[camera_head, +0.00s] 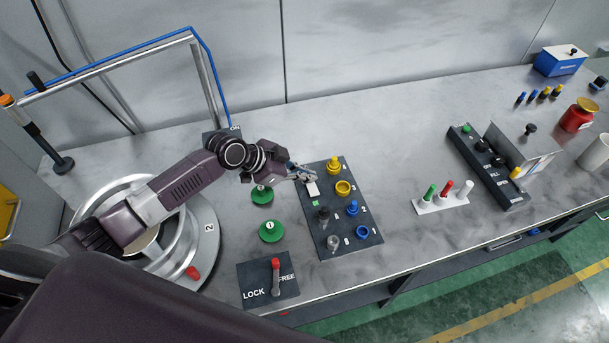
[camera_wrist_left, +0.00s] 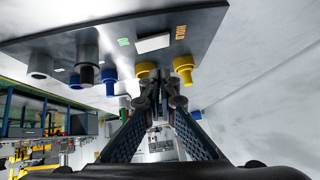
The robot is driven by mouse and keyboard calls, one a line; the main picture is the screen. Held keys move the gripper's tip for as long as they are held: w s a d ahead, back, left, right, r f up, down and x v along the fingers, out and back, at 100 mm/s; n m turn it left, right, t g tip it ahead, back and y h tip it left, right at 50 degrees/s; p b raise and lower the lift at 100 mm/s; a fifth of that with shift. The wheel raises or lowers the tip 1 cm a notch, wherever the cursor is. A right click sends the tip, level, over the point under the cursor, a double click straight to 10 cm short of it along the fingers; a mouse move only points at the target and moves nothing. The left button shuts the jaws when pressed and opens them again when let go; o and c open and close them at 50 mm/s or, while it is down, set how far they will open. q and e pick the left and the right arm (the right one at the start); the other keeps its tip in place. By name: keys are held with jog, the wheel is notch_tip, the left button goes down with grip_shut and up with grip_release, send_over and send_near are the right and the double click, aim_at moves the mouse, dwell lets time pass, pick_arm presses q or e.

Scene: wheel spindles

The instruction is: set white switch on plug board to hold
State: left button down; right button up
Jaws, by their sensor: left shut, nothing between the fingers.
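The dark plug board (camera_head: 322,232) lies on the bench in the middle of the head view, and the left wrist view shows it from close by (camera_wrist_left: 60,33). Its white switch (camera_head: 313,189) is near the upper left edge. In the left wrist view the switch (camera_wrist_left: 153,43) is a white rectangle between an orange HOLD label (camera_wrist_left: 180,32) and a green label (camera_wrist_left: 123,41). I cannot tell which way it is tilted. My left gripper (camera_head: 311,177) is shut and empty, with its fingertips (camera_wrist_left: 160,84) close by the switch; contact cannot be made out. My right gripper is not in view.
Yellow plugs and sockets (camera_head: 334,163), blue ones (camera_head: 352,208) and dark and grey ones stand on the board. Green discs (camera_head: 271,231) and a LOCK/FREE lever (camera_head: 276,277) are to its left. Bare bench lies to its right, before a colored-peg rack (camera_head: 441,204).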

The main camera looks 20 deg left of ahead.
pick_arm(q)
jog(key=shift+s+a+r+b, duration=0.2)
jog(key=shift+a+r+b, duration=0.1)
jog(key=shift+a+b, duration=0.2)
jog(key=shift+s+a+r+b, duration=0.15)
jog(key=shift+a+r+b, duration=0.1)
jog(key=shift+a+b, duration=0.2)
jog(key=w+b+v, duration=0.1)
jog(key=b+v, duration=0.1)
jog(key=v, duration=0.5)
jog(key=shift+s+a+r, duration=0.15)
jog(key=shift+a+r, duration=0.25)
jog(key=shift+r, duration=0.1)
